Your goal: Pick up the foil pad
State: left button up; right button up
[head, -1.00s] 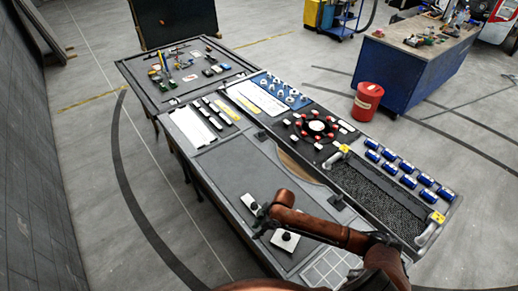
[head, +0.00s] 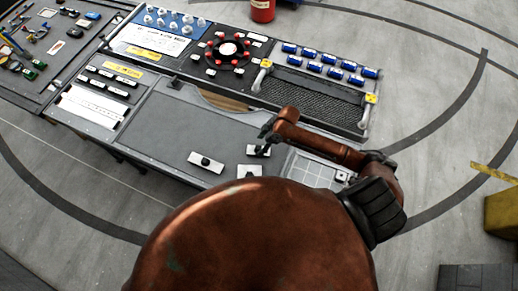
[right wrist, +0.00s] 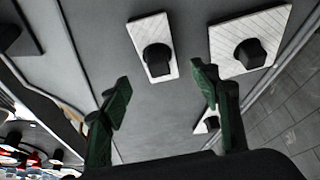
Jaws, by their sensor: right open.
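Three pale flat pads with black knobs lie on the grey bench top: a left pad (head: 196,158), a right pad (head: 252,148) and a front pad (head: 243,173), partly cut off by my body. I cannot tell for certain which one is the foil pad. My right gripper (head: 266,135) is just above the right pad. In the right wrist view, my right gripper (right wrist: 160,92) has its two green fingers spread with nothing between them. A narrow pad (right wrist: 139,30) and a wide textured pad (right wrist: 226,40) lie beyond the fingertips. My left gripper is out of view.
A black mesh tray (head: 312,95) with pale handles lies behind the arm, with blue cylinders (head: 330,66) in rows beyond it. A white grid panel (head: 312,170) is to the right. The bench top (head: 165,125) left of the pads is clear.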

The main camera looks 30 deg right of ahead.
aim_at(260, 148)
jog(key=f+p, duration=0.1)
jog(key=f, duration=0.2)
jog(key=shift+w+a+f, duration=0.1)
jog(key=shift+a+f, duration=0.1)
jog(key=shift+x, duration=0.75)
jog(key=c, duration=0.9)
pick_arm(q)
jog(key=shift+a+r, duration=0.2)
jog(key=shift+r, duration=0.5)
pick_arm(e)
jog(key=c, duration=0.5)
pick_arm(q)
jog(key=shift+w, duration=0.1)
pick_arm(e)
jog(key=shift+o, duration=0.2)
